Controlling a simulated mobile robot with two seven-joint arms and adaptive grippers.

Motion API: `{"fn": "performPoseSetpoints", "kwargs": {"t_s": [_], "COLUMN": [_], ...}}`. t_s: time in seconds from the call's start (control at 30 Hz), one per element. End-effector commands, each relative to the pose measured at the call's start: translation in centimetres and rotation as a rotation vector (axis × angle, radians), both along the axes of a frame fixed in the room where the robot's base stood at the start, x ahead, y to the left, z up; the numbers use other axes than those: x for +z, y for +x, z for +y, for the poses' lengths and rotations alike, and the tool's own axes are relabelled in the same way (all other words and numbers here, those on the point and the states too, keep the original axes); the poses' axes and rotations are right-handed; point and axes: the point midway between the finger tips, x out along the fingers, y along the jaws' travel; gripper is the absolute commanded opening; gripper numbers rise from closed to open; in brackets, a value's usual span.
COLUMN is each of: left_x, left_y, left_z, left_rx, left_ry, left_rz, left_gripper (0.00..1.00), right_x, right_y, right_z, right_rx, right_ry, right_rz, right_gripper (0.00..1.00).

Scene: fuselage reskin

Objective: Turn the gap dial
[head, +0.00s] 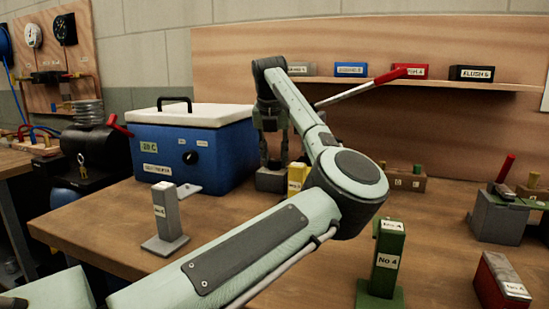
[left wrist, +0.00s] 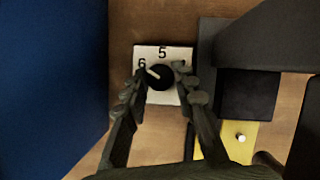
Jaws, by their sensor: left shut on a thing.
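The gap dial is a round black knob (left wrist: 160,77) with a pale pointer on a white plate (left wrist: 146,53), seen in the left wrist view. The figures 5 and 6 show on the plate, and the pointer is turned toward the 6. A further figure on the right is partly covered by a finger. My left gripper (left wrist: 162,82) is shut on the knob, one finger on each side. In the head view my left gripper (head: 274,155) points down beside the blue cooler, and I cannot make out the dial there.
The blue cooler (head: 200,150) stands close on the left of my gripper. A yellow block (head: 296,178) stands on its right. A grey No 3 post (head: 165,215), a green No 4 post (head: 388,255) and a red block (head: 500,282) stand on the bench. A shelf (head: 440,84) runs behind.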

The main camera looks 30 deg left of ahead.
Motion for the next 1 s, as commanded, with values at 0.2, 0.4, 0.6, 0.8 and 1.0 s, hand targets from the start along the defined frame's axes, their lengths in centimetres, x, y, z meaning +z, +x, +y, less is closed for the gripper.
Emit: {"fn": "performPoseSetpoints", "kwargs": {"t_s": [0.2, 0.4, 0.6, 0.8, 1.0], "left_x": [0.0, -0.1, 0.0, 0.1, 0.2], "left_y": [0.0, 0.0, 0.0, 0.0, 0.0], "left_z": [0.1, 0.2, 0.4, 0.5, 0.6], "left_rx": [-0.079, -0.228, -0.418, -0.607, -0.776], "left_ry": [0.000, -0.001, 0.000, 0.001, 0.001], "left_rz": [-0.004, -0.005, -0.006, -0.007, -0.006], "left_gripper": [0.00, 0.00, 0.00, 0.00, 0.00], "right_x": [1.4, 3.5, 5.8, 7.4, 8.3], "right_y": [0.4, 0.4, 0.2, -0.1, -0.3], "right_z": [-0.2, -0.3, -0.3, -0.3, -0.4], "right_rx": [-0.001, -0.001, -0.001, -0.003, -0.004], "right_ry": [-0.009, -0.022, -0.033, -0.041, -0.044], "right_rz": [-0.014, -0.025, -0.036, -0.042, -0.045], "right_gripper": [0.40, 0.40, 0.40, 0.40, 0.40]}}
